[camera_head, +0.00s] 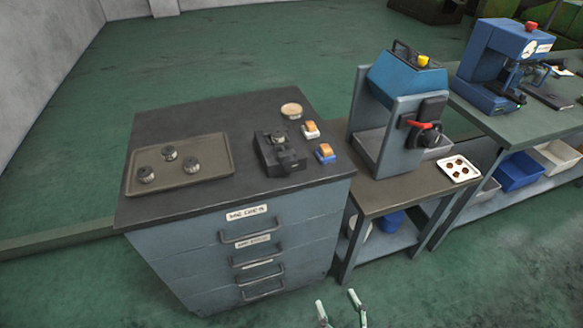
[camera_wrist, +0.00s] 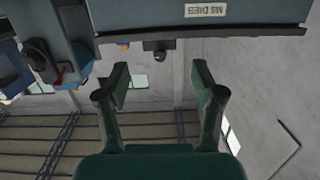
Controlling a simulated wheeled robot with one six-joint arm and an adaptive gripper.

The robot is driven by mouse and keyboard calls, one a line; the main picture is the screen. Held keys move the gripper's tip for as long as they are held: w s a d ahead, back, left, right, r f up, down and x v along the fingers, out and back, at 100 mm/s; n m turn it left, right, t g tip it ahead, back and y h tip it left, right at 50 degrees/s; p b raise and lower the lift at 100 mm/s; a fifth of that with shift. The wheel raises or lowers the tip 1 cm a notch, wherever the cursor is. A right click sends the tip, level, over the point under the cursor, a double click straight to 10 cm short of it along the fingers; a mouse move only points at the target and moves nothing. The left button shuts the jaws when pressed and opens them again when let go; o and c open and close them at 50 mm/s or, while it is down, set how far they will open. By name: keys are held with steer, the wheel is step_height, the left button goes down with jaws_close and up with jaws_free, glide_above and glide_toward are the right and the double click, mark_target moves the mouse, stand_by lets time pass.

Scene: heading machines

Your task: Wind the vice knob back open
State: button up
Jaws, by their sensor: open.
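A small dark vice (camera_head: 272,152) stands on the right part of the drawer cabinet's black top. Its knob (camera_head: 289,162) seems to be at the front, but it is too small and dark to make out well. The wrist view is upside down. In it a dark round part, likely the vice knob (camera_wrist: 160,56), shows at the cabinet top's edge, between and beyond my fingers. My gripper (camera_head: 338,298) is open and empty at the bottom of the head view, in front of the cabinet and apart from the vice. Both fingers also show in the wrist view (camera_wrist: 160,85).
The cabinet (camera_head: 190,262) also bears a tray (camera_head: 220,138) with three round metal parts, a round tan piece (camera_head: 291,110) and two orange-topped blocks (camera_head: 310,129) (camera_head: 325,153) right of the vice. A blue press (camera_head: 402,80) with a red lever stands right. Floor shows in front.

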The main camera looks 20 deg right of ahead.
steer(key=w+r, duration=0.4)
steer(key=w, duration=0.8)
steer(key=m+t+h, duration=0.1)
steer(key=t, duration=0.1)
glide_toward(291, 167)
steer(key=w, duration=0.9)
steer(key=shift+w+d+r, duration=0.2)
steer(key=shift+d, duration=0.05)
steer(key=c, duration=1.1)
